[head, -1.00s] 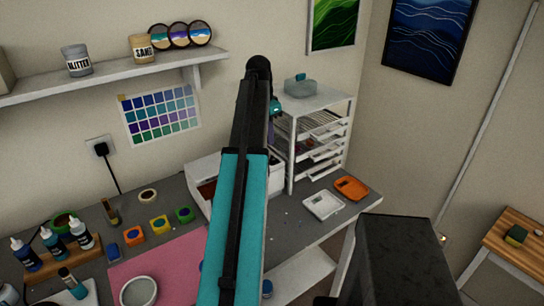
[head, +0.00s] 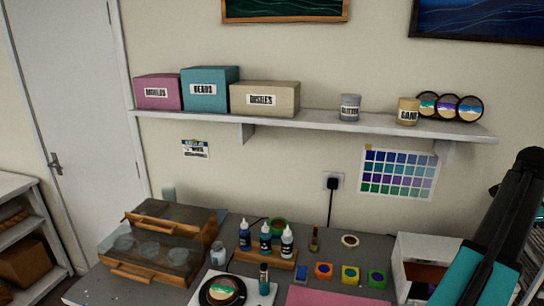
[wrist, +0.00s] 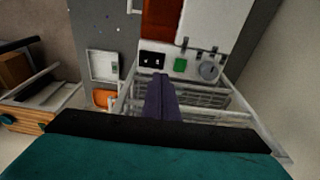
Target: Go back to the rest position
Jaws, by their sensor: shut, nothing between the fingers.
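My gripper (wrist: 160,82) shows in the wrist view as dark purple fingers pressed together, shut and empty. It is above the white wire drawer rack (wrist: 205,98) as seen from the wrist. In the head view only my teal and black arm shows at the right edge, and the gripper itself is not visible there.
The grey worktable (head: 235,260) holds a wooden case (head: 160,245), several bottles, paint pots and a white box (head: 425,262). A shelf (head: 335,125) above carries boxes and jars. In the wrist view, a white tray (wrist: 103,65) and an orange tray (wrist: 103,97) lie left of the rack.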

